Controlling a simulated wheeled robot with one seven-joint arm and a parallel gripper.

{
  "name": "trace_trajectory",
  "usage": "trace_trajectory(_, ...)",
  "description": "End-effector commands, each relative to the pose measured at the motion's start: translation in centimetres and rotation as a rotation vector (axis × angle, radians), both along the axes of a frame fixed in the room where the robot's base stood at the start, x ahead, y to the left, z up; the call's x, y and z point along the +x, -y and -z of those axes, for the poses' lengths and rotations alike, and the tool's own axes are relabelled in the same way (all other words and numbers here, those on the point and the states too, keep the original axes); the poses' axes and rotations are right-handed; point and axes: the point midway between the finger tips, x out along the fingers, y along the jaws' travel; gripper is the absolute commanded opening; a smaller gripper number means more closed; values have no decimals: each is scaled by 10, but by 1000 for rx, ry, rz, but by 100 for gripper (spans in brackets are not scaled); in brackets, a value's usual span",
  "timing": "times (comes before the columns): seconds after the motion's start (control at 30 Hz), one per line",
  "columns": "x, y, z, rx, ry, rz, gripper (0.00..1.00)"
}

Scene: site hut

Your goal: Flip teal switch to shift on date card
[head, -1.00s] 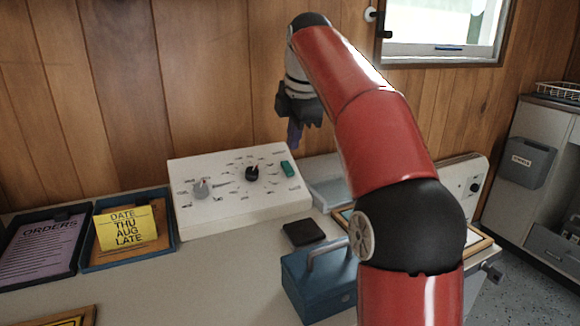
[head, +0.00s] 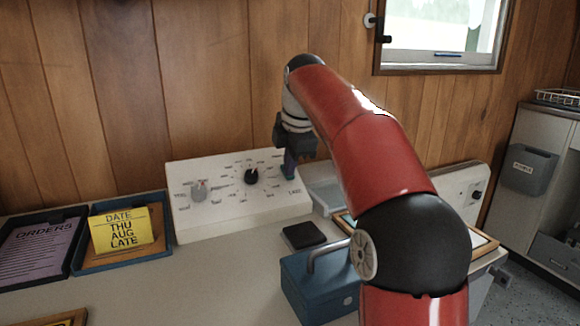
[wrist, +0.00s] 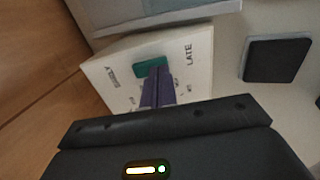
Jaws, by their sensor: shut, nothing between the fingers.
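The teal switch (wrist: 150,66) is on the right part of a white control panel (head: 240,209). In the wrist view a label reading LATE is on one side of it and a smaller, blurred label on the other. The yellow date card (head: 123,230) reads DATE, THU, AUG, LATE. My gripper (head: 290,172) is shut and empty, pointing down at the switch. In the wrist view its purple fingertips (wrist: 155,80) overlap the switch's near edge; I cannot tell whether they touch. In the head view my gripper hides most of the switch.
The date card leans in a blue tray (head: 80,269) beside a purple ORDERS sheet (head: 38,250).

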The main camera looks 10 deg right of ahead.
Motion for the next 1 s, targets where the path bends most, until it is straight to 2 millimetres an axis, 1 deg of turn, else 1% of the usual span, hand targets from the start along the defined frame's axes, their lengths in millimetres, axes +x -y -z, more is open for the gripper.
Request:
trace_trajectory(0.03, -1, 1, 11, 4, 25, 1, 0)
trace_trajectory(0.17, -2, 1, 19, 21, 110, 1, 0)
trace_trajectory(0.2, 0, 0, 11, 21, 100, 0, 0)
trace_trajectory(0.47, 0, 0, 11, 21, 92, -2, 0)
trace_trajectory(0.8, 0, 0, -4, 21, 93, -2, 0)
trace_trajectory(1.0, 0, 0, -6, 20, 96, -1, 0)
